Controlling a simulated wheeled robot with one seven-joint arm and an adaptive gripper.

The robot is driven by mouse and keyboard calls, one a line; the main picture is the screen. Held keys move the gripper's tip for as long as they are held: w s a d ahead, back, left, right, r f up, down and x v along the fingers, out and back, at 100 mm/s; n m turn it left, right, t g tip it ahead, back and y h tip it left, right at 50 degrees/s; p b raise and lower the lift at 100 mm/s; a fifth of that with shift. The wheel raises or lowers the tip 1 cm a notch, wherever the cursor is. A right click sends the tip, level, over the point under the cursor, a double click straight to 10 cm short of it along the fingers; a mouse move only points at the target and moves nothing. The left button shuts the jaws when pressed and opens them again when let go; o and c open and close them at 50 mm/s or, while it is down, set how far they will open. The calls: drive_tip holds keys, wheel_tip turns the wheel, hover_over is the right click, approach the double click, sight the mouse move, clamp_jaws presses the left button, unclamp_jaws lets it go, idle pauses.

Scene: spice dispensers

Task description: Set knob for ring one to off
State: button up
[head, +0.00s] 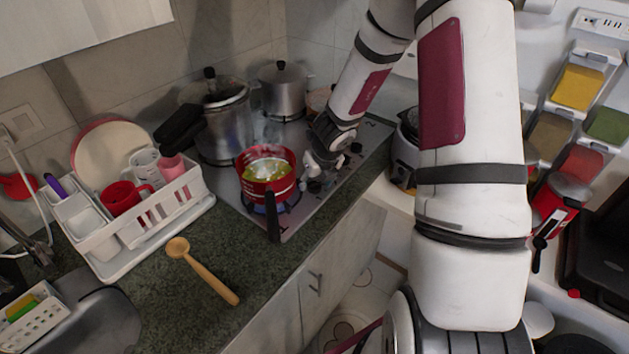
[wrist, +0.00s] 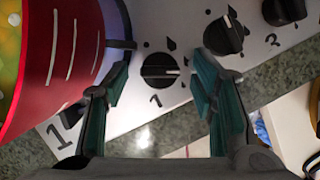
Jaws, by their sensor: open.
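The black round knob (wrist: 155,70) marked "1" sits on the light hob panel, its white pointer line turned to the right in the wrist view. My gripper (wrist: 160,82) is open, with its teal fingers on either side of this knob; I cannot tell whether they touch it. In the head view my gripper (head: 318,172) is beside the red pot at the hob's front edge, and hides much of the knob row. The red pot (head: 268,182) stands steaming on a front ring, with blue flame under it. Its red side (wrist: 55,70) is close to my left finger in the wrist view.
A knob (wrist: 224,36) marked "2" and another black knob (wrist: 284,9) lie right of knob one. Metal pots (head: 226,130) stand at the back. The pot's black handle (head: 272,218) overhangs the front. A wooden spoon (head: 202,271) and a white dish rack (head: 140,235) are on the counter.

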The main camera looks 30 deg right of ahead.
drive_tip(key=shift+w+f, duration=0.15)
drive_tip(key=shift+f, duration=0.1)
drive_tip(key=shift+c, duration=0.3)
drive_tip(key=c, duration=1.1)
